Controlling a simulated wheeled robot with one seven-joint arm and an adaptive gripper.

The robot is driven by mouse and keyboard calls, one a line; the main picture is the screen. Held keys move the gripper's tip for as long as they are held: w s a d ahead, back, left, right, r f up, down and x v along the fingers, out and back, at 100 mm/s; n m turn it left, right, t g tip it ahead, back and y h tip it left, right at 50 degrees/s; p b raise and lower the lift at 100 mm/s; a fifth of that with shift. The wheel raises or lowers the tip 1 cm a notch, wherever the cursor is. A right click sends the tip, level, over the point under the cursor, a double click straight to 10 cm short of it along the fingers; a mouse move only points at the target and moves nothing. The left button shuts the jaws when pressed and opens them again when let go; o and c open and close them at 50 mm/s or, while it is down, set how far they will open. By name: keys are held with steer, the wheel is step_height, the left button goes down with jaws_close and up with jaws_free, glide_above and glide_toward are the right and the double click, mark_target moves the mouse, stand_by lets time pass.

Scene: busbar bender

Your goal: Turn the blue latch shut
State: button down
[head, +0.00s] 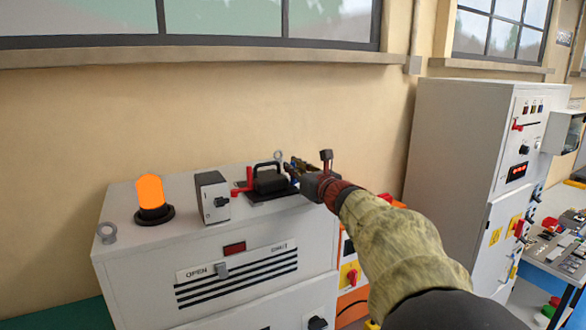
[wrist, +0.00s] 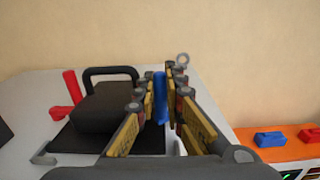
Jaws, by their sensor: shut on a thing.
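The blue latch (wrist: 160,98) stands upright in the wrist view, beside the right side of a black block with a handle (wrist: 104,106). My gripper (wrist: 163,85) has its yellow-and-black fingers on either side of the latch and is shut on it. In the head view my gripper (head: 298,170) reaches the right end of the black block (head: 270,181) on top of the grey cabinet (head: 215,240). The fingers mostly hide the latch there.
A red lever (wrist: 70,92) is left of the black block. A grey switch box (head: 212,197) and a lit orange beacon (head: 151,194) stand further left. A metal ring (wrist: 183,59) is behind the fingers. A tall grey cabinet (head: 455,150) stands to the right.

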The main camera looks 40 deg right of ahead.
steer(key=shift+w+f+h+b, duration=0.1)
steer(key=shift+h+b, duration=0.2)
steer(key=shift+b, duration=0.55)
steer(key=shift+w+a+f+m+h+b, duration=0.15)
steer(key=shift+m+h+b, duration=0.35)
steer(key=shift+b, duration=0.6)
steer(key=shift+w+m+g+h+b, duration=0.15)
steer(key=shift+m+g+h+b, duration=0.2)
steer(key=shift+b, duration=0.7)
steer(key=m+g+h+b, duration=0.1)
steer(key=h+b, duration=0.1)
steer(key=b, duration=0.2)
steer(key=shift+w, duration=0.2)
steer(key=shift+r, duration=0.3)
steer(key=c, duration=2.2)
jaws_free()
steer(key=shift+o, duration=0.2)
steer(key=shift+s+d+r+n+t+y+p, duration=0.3)
steer(key=shift+y+p, duration=0.35)
steer(key=shift+p, duration=1.4)
steer(key=n+y+p, duration=0.1)
steer(key=p, duration=0.2)
steer(key=n+t+y+p, duration=0.1)
steer(key=p, duration=0.2)
steer(key=shift+s+f+y, duration=0.15)
steer(key=shift+s+y, duration=0.1)
steer(key=shift+y, duration=0.05)
